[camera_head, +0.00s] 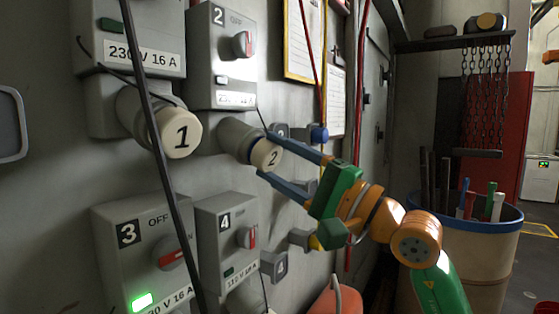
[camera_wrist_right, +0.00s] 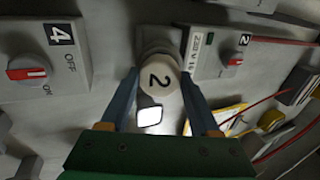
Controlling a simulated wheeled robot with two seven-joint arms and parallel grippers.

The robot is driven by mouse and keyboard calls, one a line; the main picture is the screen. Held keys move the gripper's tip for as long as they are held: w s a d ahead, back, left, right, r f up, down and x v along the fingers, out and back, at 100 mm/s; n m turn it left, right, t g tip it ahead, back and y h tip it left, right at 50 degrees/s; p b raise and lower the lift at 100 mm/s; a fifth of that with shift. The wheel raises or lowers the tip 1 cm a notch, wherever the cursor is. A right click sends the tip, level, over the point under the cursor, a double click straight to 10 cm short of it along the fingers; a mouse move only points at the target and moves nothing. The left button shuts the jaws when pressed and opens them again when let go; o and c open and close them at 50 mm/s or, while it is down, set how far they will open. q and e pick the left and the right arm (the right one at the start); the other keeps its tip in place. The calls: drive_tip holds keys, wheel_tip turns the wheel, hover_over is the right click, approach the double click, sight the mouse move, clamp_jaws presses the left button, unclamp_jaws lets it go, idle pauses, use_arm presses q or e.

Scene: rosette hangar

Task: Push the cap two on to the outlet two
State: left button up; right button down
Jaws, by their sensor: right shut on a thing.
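Cap two (camera_head: 267,155) is a cream cap marked 2. It sits at the mouth of outlet two (camera_head: 237,136), the grey round socket below switch box 2. My right gripper (camera_head: 266,154) has its two blue fingers on either side of the cap and is shut on it. In the right wrist view cap two (camera_wrist_right: 159,82) is between the fingers, in line with the grey outlet (camera_wrist_right: 157,42) behind it. I cannot tell whether the cap is fully seated. My left gripper is not in view.
Cap one (camera_head: 181,133) is on the outlet to the left. Switch boxes 2 (camera_head: 221,50), 3 (camera_head: 144,250) and 4 (camera_head: 228,240) stand out from the wall. A black cable (camera_head: 150,120) hangs in front. A bin (camera_head: 480,245) with a blue rim stands at the right.

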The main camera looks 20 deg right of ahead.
drive_tip(key=shift+w+a+r, duration=0.15)
drive_tip(key=shift+w+a, duration=0.05)
drive_tip(key=shift+c, duration=0.2)
unclamp_jaws()
